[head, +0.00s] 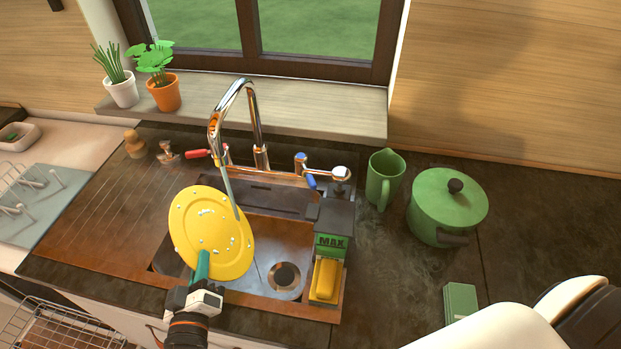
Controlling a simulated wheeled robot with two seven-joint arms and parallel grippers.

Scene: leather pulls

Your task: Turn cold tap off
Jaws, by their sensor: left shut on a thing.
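The cold tap (305,168) has a blue handle and sits right of the tall chrome spout (248,105) behind the sink. Its handle points forward and down to the right. A thin grey stream, apparently water, runs from the spout onto a yellow plate (208,238) with pale specks on it. The plate is tilted above the sink (262,268). My left gripper (202,268) is at the plate's lower edge, shut on it, with a teal piece at its tips. My right gripper is not in view, and nothing touches the cold tap.
A red-handled tap (200,153) is left of the spout. A caddy marked MAX (331,240) holds a yellow sponge (325,280) in front of the cold tap. Potted plants stand on the sill.

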